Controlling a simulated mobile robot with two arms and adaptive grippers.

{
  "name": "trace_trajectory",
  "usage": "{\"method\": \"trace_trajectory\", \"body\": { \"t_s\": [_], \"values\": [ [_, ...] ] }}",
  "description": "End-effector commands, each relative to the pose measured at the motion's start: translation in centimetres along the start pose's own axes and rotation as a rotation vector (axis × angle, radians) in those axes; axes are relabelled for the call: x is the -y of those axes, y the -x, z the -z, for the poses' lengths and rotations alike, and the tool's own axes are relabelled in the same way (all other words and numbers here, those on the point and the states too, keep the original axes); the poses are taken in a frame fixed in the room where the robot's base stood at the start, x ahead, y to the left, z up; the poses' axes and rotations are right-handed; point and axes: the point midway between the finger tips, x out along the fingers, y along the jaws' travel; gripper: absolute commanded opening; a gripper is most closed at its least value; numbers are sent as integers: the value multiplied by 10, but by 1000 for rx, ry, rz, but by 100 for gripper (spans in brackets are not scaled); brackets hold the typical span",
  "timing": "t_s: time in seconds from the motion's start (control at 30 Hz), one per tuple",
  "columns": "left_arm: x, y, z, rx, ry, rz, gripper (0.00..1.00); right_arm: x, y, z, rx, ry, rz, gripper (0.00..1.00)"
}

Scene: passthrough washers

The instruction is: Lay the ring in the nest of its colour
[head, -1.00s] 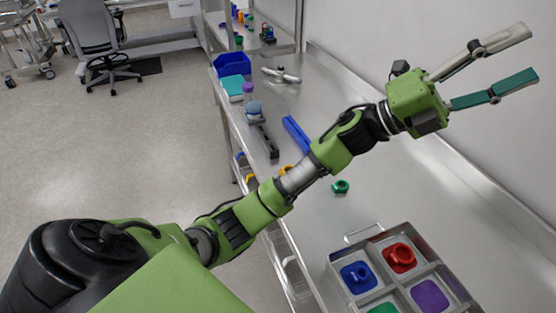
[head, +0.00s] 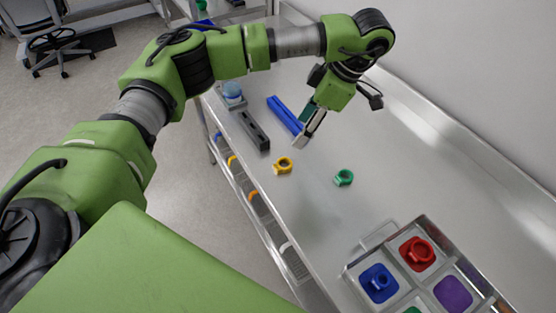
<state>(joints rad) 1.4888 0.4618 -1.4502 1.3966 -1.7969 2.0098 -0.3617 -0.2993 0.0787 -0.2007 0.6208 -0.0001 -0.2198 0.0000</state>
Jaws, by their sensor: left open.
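A green ring (head: 343,177) with a small tab lies loose on the steel bench. A yellow ring (head: 283,165) lies to its left. The sectioned tray (head: 391,296) at the lower right has coloured nests. A blue ring (head: 379,283) sits on the blue nest and a red ring (head: 417,252) on the red nest. The purple nest (head: 454,293) is empty. The green nest (head: 412,310) is mostly cut off by the frame's bottom edge. My left gripper (head: 306,128) points down over the bench, open and empty, beyond the two loose rings. My right gripper is out of view.
A blue bar (head: 285,115) lies just left of my left gripper, with a dark grey holder (head: 254,130) beside it near the bench's edge. A wall runs along the right. Bare steel lies between the loose rings and the tray.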

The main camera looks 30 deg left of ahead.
Motion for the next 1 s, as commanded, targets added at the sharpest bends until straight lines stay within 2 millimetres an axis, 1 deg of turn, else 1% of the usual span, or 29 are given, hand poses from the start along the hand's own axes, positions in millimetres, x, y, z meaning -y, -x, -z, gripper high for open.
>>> {"method": "trace_trajectory", "body": {
  "t_s": [0.3, 0.4, 0.5, 0.67, 0.77, 0.87, 0.9, 1.0],
  "values": [
    [3, -58, 0, -3, -2, 8, 54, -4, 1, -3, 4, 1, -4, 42],
    [2, -72, -1, -1, -3, 5, 54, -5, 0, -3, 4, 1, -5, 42],
    [2, -80, -1, -1, -2, 3, 54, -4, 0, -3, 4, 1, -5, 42],
    [3, -87, -2, 0, -2, 4, 54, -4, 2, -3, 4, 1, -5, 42],
    [5, -98, -5, -2, -4, 7, 54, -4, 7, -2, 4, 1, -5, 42],
    [8, -111, -8, -3, -3, 8, 54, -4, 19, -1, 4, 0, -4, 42],
    [8, -118, -9, -3, -1, 7, 54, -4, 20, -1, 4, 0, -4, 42],
    [7, -129, -9, -1, -1, 5, 54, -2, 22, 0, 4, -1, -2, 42]
  ]
}}
